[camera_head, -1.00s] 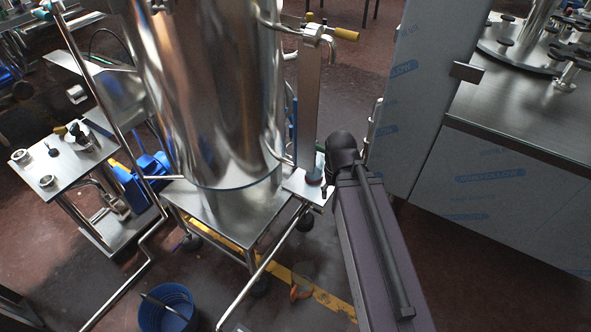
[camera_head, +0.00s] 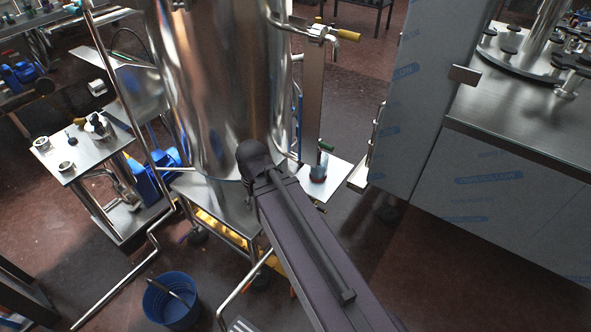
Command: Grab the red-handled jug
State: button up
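I cannot make out a red-handled jug clearly in the head view. A small orange-red patch (camera_head: 292,291) shows low beside my arm, mostly hidden behind it, and I cannot tell what it belongs to. My arm link reaches up from the bottom right, its dark rounded end in front of the steel tank's lower right side. My gripper is not in view.
A tall steel tank (camera_head: 205,80) stands on a wheeled frame. A blue bucket (camera_head: 171,303) stands on the floor at lower left. A small steel table (camera_head: 75,150) is at left; a film-wrapped steel cabinet (camera_head: 490,190) is at right. Floor right of my arm is clear.

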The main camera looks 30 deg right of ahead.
aim_at(319, 175)
jog(key=u, duration=0.75)
jog(key=k, duration=1.05)
jog(key=z, duration=0.7)
jog(key=i, duration=0.55)
jog(key=u, duration=0.15)
